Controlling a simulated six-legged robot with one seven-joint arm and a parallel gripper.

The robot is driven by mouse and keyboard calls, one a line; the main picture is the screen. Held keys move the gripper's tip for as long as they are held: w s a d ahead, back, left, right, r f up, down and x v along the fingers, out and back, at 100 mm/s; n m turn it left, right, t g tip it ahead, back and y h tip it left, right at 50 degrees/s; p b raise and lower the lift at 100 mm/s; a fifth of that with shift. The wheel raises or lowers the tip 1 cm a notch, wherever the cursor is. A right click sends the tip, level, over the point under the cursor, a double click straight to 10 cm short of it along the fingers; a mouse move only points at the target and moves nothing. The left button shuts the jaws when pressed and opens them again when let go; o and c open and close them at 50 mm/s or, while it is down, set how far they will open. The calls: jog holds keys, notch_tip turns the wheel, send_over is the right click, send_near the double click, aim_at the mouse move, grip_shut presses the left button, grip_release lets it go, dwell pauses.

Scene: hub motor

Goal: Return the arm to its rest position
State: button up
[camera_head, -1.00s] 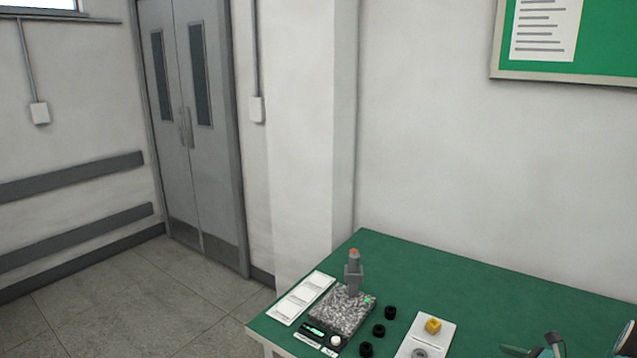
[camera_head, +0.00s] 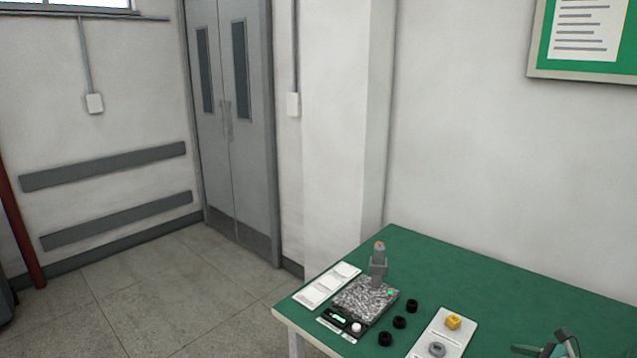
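I do not see my arm or my gripper clearly anywhere in the head view, so its pose and its fingers cannot be told. A dark and teal jointed object (camera_head: 562,345) shows at the bottom right over the green table (camera_head: 480,272). It is cut off by the frame edge, and I cannot tell what it is.
Double doors (camera_head: 235,130) and open floor (camera_head: 170,280) lie left.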

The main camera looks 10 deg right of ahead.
jog(key=w+a+r+n+g, duration=0.1)
jog(key=a+r+n+g, duration=0.2)
jog(key=a+r+n, duration=0.55)
jog(key=a+r+n+g, duration=0.3)
jog(key=a+n, duration=0.1)
jog(key=a, duration=1)
jog(key=s+a+r+n+h, duration=0.2)
jog(key=s+a+r+n, duration=0.2)
jog(key=s+a+n, duration=0.3)
jog(key=s+a+r+n+h, duration=0.3)
jog(key=s+a+r+n, duration=0.1)
jog(key=s+a+n, duration=0.3)
jog(key=a+n, duration=0.2)
jog(key=a, duration=0.1)
jog(key=shift+s+a+n, duration=0.3)
jog(key=shift+n, duration=0.05)
